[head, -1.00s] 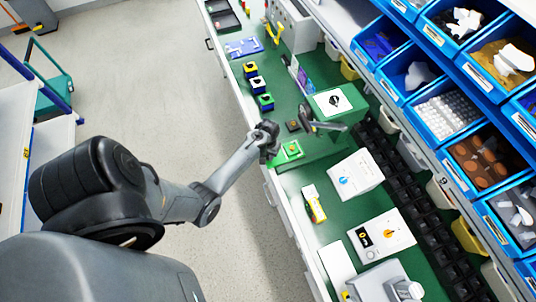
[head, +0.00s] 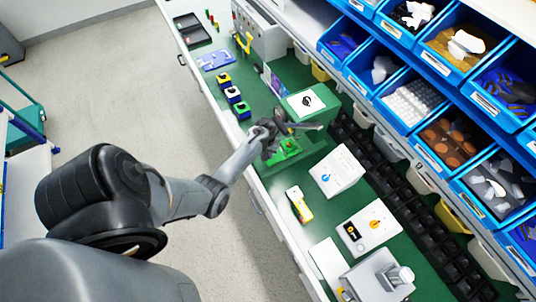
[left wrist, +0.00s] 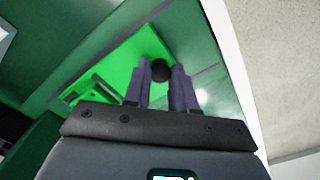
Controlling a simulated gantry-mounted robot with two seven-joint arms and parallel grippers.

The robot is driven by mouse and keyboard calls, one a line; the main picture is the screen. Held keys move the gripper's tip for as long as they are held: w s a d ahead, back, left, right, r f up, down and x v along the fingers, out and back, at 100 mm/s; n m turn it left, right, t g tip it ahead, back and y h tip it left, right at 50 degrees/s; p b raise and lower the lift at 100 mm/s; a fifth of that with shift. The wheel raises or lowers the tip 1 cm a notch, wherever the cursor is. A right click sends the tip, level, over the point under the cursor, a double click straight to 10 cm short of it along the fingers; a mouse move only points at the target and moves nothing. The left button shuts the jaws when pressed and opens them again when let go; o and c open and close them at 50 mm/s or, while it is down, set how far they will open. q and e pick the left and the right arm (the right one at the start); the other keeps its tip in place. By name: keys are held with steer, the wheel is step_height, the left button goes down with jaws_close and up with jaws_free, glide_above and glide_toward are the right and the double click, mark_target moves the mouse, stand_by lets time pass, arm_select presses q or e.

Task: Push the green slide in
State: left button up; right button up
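A dark round knob (left wrist: 161,71) shows there between the fingertips of my left gripper (left wrist: 162,80). The two fingers stand apart, one on each side of the knob. I cannot tell whether they touch it. My right gripper is not in view.
A grey lever-like fixture (head: 305,126) stands just behind the slide. Blue bins (head: 446,145) line the back. The floor in front is clear.

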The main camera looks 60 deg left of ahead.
arm_select(q)
steer(key=o, duration=0.4)
steer(key=shift+s, duration=0.1)
step_height(320, 180, up, 11)
steer(key=p, duration=0.1)
stand_by(0.4)
steer(key=shift+f, duration=0.1)
